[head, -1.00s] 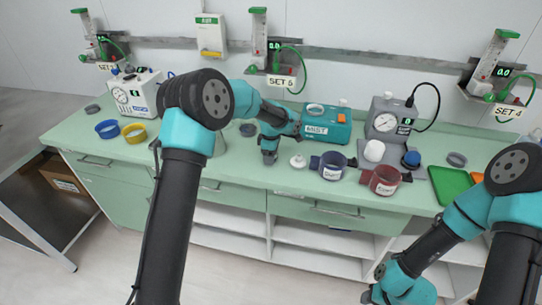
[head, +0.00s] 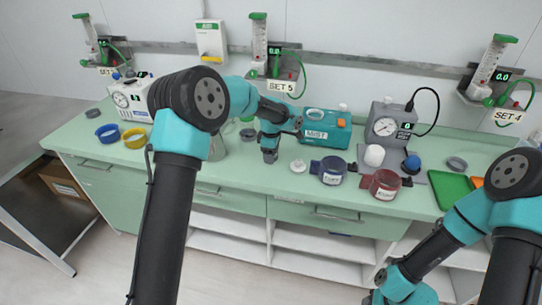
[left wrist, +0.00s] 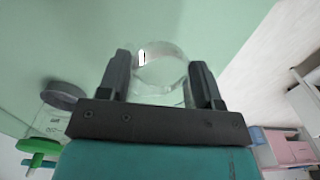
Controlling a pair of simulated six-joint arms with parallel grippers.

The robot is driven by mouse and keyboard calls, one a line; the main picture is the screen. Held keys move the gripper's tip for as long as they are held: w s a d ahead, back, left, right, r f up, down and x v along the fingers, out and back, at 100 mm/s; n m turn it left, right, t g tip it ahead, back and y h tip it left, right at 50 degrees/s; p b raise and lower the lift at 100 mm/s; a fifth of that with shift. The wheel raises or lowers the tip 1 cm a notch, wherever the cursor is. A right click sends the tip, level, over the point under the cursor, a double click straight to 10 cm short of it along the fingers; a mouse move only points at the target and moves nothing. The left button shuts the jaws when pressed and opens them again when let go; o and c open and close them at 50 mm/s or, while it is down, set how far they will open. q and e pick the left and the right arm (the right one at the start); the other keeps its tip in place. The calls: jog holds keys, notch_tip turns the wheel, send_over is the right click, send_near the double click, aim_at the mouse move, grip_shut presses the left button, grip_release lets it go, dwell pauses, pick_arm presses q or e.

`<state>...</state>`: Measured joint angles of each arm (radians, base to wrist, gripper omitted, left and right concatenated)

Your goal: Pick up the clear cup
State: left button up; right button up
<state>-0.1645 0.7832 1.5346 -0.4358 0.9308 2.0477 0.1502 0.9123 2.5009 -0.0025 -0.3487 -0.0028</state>
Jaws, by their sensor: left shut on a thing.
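The clear cup (left wrist: 160,72) shows in the left wrist view as a round, see-through rim and wall between my left gripper's two dark fingers. My left gripper (left wrist: 163,85) is shut on it, with a finger on each side. In the head view my left gripper (head: 269,156) points down over the green counter (head: 240,178), left of a small white knob-like piece. The cup cannot be made out there. My right arm comes in at the lower right of the head view, and its gripper is out of the picture.
A blue cup (head: 332,171) and a dark red cup (head: 384,186) stand right of my left gripper. The teal MIST box (head: 326,132) and a gauge unit (head: 385,126) stand behind. Blue (head: 107,133) and yellow (head: 134,138) rings lie at the left. A green tray (head: 450,190) lies at the right.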

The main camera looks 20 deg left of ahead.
pick_arm(q)
jog(key=s+d+r, duration=0.1)
jog(key=s+d, duration=0.3)
jog(key=s, duration=1)
jog(key=shift+s+r, duration=0.2)
jog(key=shift+s, duration=0.1)
jog(key=shift+d, duration=0.1)
jog(key=shift+r, duration=0.1)
dwell(1.1)
jog(key=a+r+m, duration=0.2)
jog(key=r+m, duration=0.5)
jog(key=m, duration=0.2)
jog(key=w+a+r+m, duration=0.1)
jog(key=a+r+m, duration=0.2)
jog(key=r+m, duration=0.5)
jog(key=shift+w+r+m, duration=0.15)
jog(key=shift+w+m, duration=0.15)
jog(key=shift+m, duration=0.4)
